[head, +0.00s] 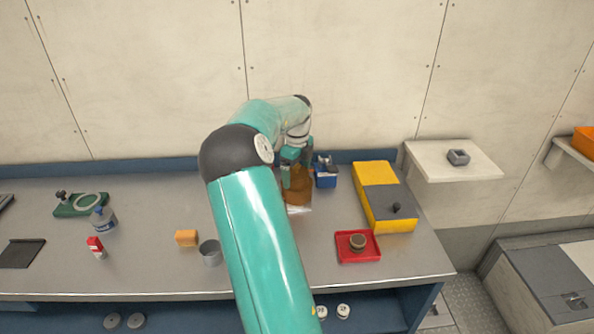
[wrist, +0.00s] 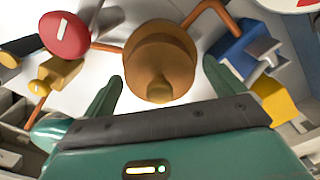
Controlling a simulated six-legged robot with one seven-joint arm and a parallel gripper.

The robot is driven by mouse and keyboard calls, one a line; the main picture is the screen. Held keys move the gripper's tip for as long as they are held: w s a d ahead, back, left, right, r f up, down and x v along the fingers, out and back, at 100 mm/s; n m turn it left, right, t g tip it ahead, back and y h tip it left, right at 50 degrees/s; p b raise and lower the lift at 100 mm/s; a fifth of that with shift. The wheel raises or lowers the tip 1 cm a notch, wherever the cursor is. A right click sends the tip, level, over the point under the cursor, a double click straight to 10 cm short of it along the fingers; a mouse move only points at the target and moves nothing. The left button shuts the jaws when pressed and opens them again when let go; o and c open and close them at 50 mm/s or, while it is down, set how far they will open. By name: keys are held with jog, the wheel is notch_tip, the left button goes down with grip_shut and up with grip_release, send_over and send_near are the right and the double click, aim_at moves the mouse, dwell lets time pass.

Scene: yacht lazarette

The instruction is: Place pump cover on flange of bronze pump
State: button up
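The bronze pump (head: 298,192) stands on the workbench below my gripper, partly hidden by my arm in the head view. In the wrist view a round bronze piece with a small knob (wrist: 158,62) lies between and just beyond my fingertips, with copper pipes running off to both sides. It looks like the pump cover on the pump, but I cannot tell cover from flange. My gripper (wrist: 162,72) has its two green fingers spread, with a visible gap on each side of the bronze piece. The gripper also shows in the head view (head: 292,170).
A blue block-like fixture (head: 325,174) stands close right of the pump, and a red round handle (wrist: 66,37) is close left. A yellow box (head: 376,173) and red tray (head: 358,258) with a round brown piece (head: 357,241) are farther right. An orange block (head: 186,238) and grey cup (head: 210,252) stand left.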

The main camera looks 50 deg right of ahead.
notch_tip(320, 180, up, 12)
jog(key=shift+f, duration=0.2)
jog(key=shift+r, duration=0.4)
jog(key=s+a+r+n+t+y, duration=0.1)
jog(key=a+r+n+t, duration=0.15)
jog(key=a+n, duration=0.95)
jog(key=s+a+r+n+t, duration=0.1)
jog(key=a+r+n, duration=0.45)
jog(key=a, duration=1.25)
jog(key=s+a+f+n+t, duration=0.1)
jog(key=s+a+f+n, duration=0.2)
jog(key=s+a+n, duration=0.3)
jog(key=s+a+f+n+t+h, duration=0.1)
jog(key=s+a+f+n, duration=0.3)
jog(key=a+n, duration=0.7)
jog(key=shift+s+a+n, duration=0.35)
jog(key=shift+s+a, duration=0.5)
jog(key=shift+s, duration=0.15)
